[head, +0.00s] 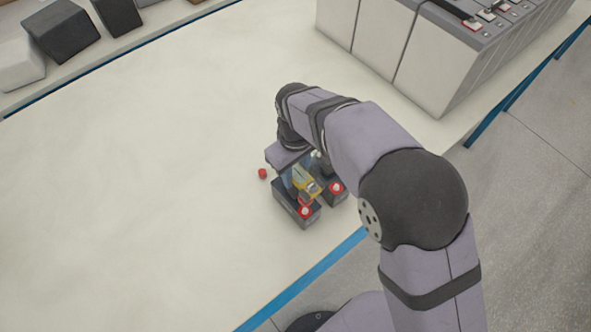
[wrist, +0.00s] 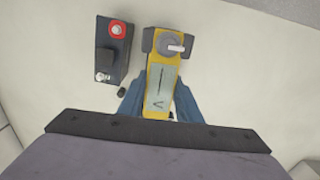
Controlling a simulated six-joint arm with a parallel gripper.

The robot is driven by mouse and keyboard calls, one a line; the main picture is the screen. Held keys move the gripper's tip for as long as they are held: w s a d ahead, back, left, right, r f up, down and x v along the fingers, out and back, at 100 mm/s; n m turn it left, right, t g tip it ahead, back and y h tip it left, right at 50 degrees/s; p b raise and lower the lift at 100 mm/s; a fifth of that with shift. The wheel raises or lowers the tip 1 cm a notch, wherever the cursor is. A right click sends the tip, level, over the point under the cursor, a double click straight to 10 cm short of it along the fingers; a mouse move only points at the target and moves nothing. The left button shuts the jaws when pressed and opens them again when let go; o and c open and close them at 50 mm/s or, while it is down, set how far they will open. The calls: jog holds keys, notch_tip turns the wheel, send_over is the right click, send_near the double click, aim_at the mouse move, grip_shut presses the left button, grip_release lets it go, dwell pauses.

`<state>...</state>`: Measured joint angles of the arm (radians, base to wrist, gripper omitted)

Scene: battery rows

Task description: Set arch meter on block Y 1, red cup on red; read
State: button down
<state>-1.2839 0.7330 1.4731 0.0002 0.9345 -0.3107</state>
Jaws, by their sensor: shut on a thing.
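The yellow arch meter (wrist: 157,77) has a grey dial, a pale display and dark ends in the wrist view. My gripper (wrist: 159,108) is shut on it, with a blue finger on each side. In the head view the meter (head: 304,180) is above or on a dark block (head: 291,206) with a red terminal; contact cannot be told. A second dark block (head: 338,197) with a red terminal stands to its right. The wrist view shows one dark block (wrist: 113,60) left of the meter, with a red-ringed terminal and a bare metal one. Block labels are unreadable.
A small red cap (head: 262,173) lies on the pale bench (head: 150,190) left of the blocks. Large grey battery cells (head: 430,60) stand at the back right. Dark blocks (head: 62,30) sit on a shelf at the top left. The bench's left and middle are clear.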

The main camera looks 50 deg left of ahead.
jog(key=b, duration=0.3)
send_over(296, 191)
jog(key=shift+a+f, duration=0.1)
jog(key=shift+f, duration=2.3)
jog(key=shift+f, duration=1.2)
dwell(0.4)
jog(key=c, duration=1.2)
grip_release()
jog(key=shift+r+b, duration=1.4)
jog(key=shift+r, duration=2.3)
